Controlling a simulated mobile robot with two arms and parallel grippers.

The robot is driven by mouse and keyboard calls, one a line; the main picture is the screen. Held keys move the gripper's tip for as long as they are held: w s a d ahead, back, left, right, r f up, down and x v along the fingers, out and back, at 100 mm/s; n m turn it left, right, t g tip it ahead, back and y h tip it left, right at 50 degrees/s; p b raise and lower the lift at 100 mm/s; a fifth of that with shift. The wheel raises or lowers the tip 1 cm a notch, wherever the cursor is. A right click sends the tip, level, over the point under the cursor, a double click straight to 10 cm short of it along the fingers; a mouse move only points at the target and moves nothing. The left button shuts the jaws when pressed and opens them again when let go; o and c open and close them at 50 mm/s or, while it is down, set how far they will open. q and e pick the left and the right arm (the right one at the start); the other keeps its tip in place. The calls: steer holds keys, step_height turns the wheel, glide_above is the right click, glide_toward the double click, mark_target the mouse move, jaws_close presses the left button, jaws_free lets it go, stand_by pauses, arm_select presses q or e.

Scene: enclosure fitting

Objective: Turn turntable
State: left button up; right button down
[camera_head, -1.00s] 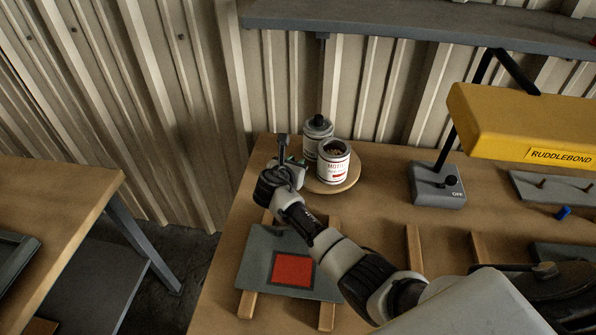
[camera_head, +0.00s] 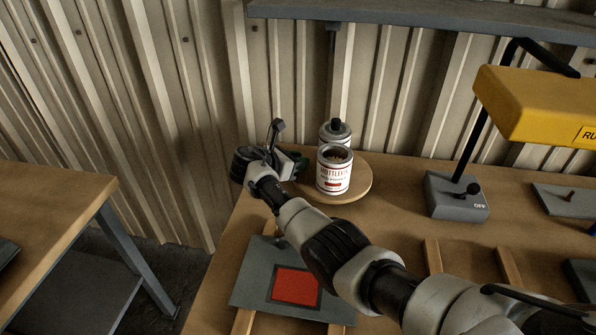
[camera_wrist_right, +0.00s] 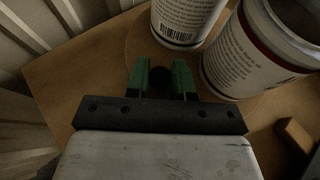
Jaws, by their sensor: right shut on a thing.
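The turntable (camera_head: 357,189) is a round wooden disc on the bench, also visible in the wrist view (camera_wrist_right: 137,42). A white labelled open can (camera_head: 335,174) and a can with a black cap (camera_head: 336,128) stand on it, the capped one behind. My right gripper (camera_head: 299,165) is at the disc's left edge. In the wrist view its green fingers (camera_wrist_right: 160,80) are shut on a small dark round knob (camera_wrist_right: 160,77) at the turntable's edge. The knob's lower part is hidden. My left gripper is out of view.
A yellow lamp hood (camera_head: 535,105) on a grey base with a switch (camera_head: 457,195) stands to the right. A grey plate with a red square (camera_head: 296,287) lies on wooden strips in front, partly under my right arm. A shelf (camera_head: 420,20) hangs above.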

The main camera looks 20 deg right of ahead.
steer(key=shift+w+d+m+g+b, duration=0.25)
steer(key=shift+w+m+g+b, duration=0.3)
steer(key=shift+b, duration=0.5)
steer(key=shift+g, duration=0.35)
steer(key=c, duration=1)
jaws_free()
steer(key=v, duration=1)
steer(key=shift+s+a+b, duration=0.15)
steer(key=shift+a+b, duration=0.15)
steer(key=shift+a, duration=0.1)
